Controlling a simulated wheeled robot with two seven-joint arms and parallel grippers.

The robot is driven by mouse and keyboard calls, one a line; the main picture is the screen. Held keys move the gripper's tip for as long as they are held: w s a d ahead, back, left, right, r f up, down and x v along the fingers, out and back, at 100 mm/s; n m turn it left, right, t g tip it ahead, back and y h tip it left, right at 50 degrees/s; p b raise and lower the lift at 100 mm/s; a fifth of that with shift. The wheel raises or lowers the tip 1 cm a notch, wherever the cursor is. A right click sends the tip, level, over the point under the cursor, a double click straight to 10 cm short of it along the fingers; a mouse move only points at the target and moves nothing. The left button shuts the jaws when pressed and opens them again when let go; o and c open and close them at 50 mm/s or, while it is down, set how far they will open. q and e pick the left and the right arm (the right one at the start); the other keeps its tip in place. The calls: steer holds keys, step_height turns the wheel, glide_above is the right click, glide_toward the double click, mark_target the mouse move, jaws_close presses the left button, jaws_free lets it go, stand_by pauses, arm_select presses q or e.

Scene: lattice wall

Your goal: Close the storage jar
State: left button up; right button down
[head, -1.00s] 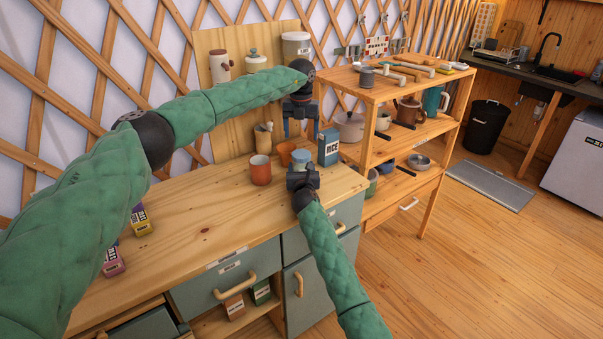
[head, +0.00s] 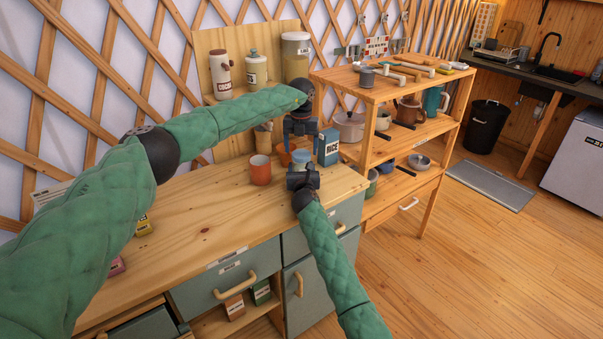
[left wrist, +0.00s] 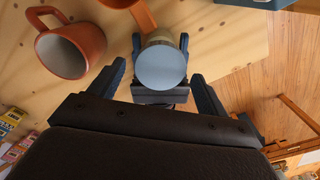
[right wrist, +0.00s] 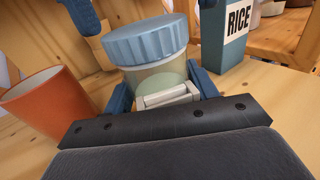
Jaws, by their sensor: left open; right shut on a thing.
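The storage jar (right wrist: 156,78) is a small clear jar with a ribbed blue lid (right wrist: 148,40) sitting on its top. It stands upright in the right wrist view, and the round lid shows from above in the left wrist view (left wrist: 160,68). My right gripper (head: 303,178) is shut on the jar body from the front. My left gripper (head: 301,140) points down just above the lid and is open. Its fingers are apart on either side of the lid, also at the top of the right wrist view. I cannot tell whether the lid is tight.
An orange mug (head: 260,170) stands left of the jar, with another orange vessel (head: 284,157) close behind. A blue rice box (head: 328,147) stands close on the right. Canisters (head: 256,68) stand on a raised ledge behind. The left part of the counter (head: 200,225) is mostly clear.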

arm_select(q)
steer(key=shift+f, duration=1.15)
steer(key=c, duration=1)
steer(key=m, duration=0.4)
steer(key=o, duration=1.1)
steer(key=shift+o, duration=0.2)
step_height(320, 180, up, 12)
